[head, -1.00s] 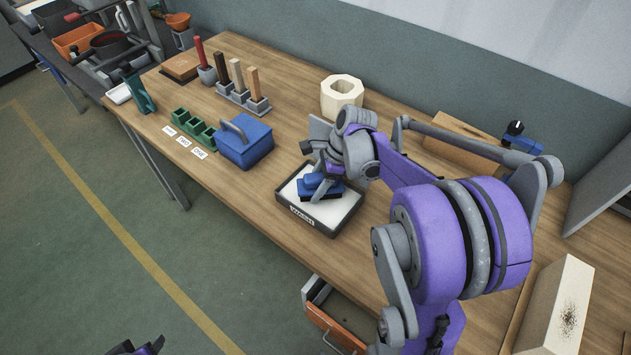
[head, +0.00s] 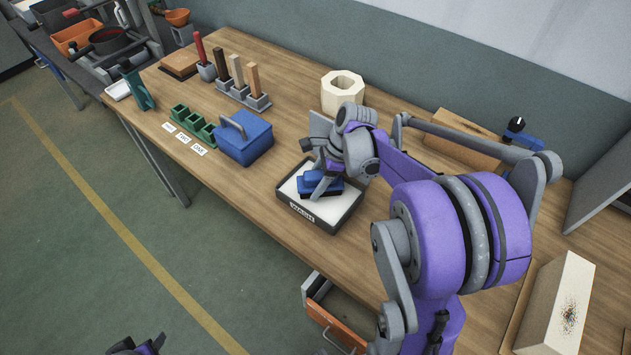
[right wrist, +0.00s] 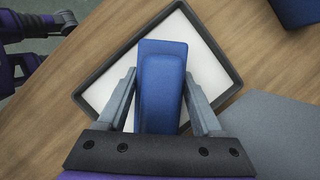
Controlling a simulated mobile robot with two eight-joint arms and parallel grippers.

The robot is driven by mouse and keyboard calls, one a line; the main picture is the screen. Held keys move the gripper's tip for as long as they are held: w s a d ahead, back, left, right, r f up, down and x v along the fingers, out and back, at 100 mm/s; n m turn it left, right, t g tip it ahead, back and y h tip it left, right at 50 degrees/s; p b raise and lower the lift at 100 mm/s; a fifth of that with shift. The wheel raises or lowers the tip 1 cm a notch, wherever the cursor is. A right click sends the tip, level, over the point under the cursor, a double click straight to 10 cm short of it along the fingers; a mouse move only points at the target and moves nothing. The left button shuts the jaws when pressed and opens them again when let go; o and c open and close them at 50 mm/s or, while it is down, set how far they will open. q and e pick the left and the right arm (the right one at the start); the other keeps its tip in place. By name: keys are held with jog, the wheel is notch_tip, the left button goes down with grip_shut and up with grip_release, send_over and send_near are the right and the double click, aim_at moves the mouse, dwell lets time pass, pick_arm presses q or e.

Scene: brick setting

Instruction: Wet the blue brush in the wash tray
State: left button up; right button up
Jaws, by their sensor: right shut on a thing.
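The blue brush (head: 318,184) is a blue block with a raised grip on top and a dark underside. My right gripper (head: 322,180) is shut on it, with a finger on each side of the grip. In the right wrist view the brush (right wrist: 161,85) sits between the two fingers (right wrist: 160,100). The wash tray (head: 315,222) is black-rimmed with a white inside and a "WASH" label. The brush is inside the tray's outline, at or just above the white surface; contact is hard to tell. My left gripper (head: 137,347) barely shows at the bottom edge, its jaws unclear.
A blue box with a handle (head: 244,140) stands left of the tray, beside a green holder (head: 194,125). Upright handled tools (head: 238,75) and a cream hollow block (head: 341,93) stand behind. An orange-fronted drawer (head: 335,328) is open below the table's front edge.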

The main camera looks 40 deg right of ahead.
aim_at(312, 174)
pick_arm(q)
jog(key=shift+s+f+b, duration=0.25)
jog(key=shift+f+b, duration=0.1)
jog(key=shift+f, duration=0.2)
pick_arm(e)
jog(key=shift+s+f, duration=0.1)
jog(key=shift+f, duration=0.4)
dwell(0.9)
pick_arm(q)
jog(key=shift+r, duration=0.1)
pick_arm(e)
jog(key=shift+r, duration=0.1)
jog(key=shift+r+p, duration=1.65)
jog(key=shift+r, duration=1.85)
pick_arm(q)
jog(key=r, duration=0.1)
jog(key=w+r, duration=0.1)
jog(key=r, duration=0.1)
jog(key=w+r, duration=0.1)
jog(key=shift+w+r, duration=0.15)
jog(key=shift+r, duration=0.15)
